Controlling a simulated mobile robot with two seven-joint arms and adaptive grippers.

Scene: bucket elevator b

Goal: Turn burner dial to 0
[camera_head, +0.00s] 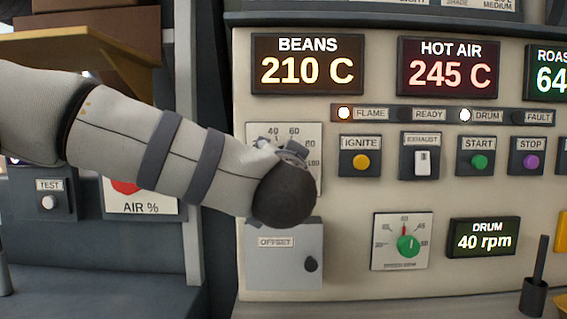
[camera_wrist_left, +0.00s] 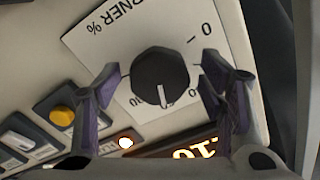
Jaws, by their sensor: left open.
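The burner dial (camera_wrist_left: 160,82) is a black round knob with a white pointer line, on a white scale plate (camera_wrist_left: 98,38) lettered with a percent sign. In the left wrist view, the pointer aims toward the bottom of the picture, away from the 0 mark at upper right. My left gripper (camera_wrist_left: 161,70) is open, one finger on each side of the dial, with visible gaps. In the head view my left forearm and wrist hide the dial; part of its plate (camera_head: 312,132) shows, with 40 and 60 readable. My right gripper is out of view.
The offset box (camera_head: 284,257) sits just below my wrist. The ignite button (camera_head: 361,162) and exhaust switch (camera_head: 422,160) are to the right of the dial plate. A green dial (camera_head: 408,246) is at lower right. The beans display (camera_head: 307,64) is above.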

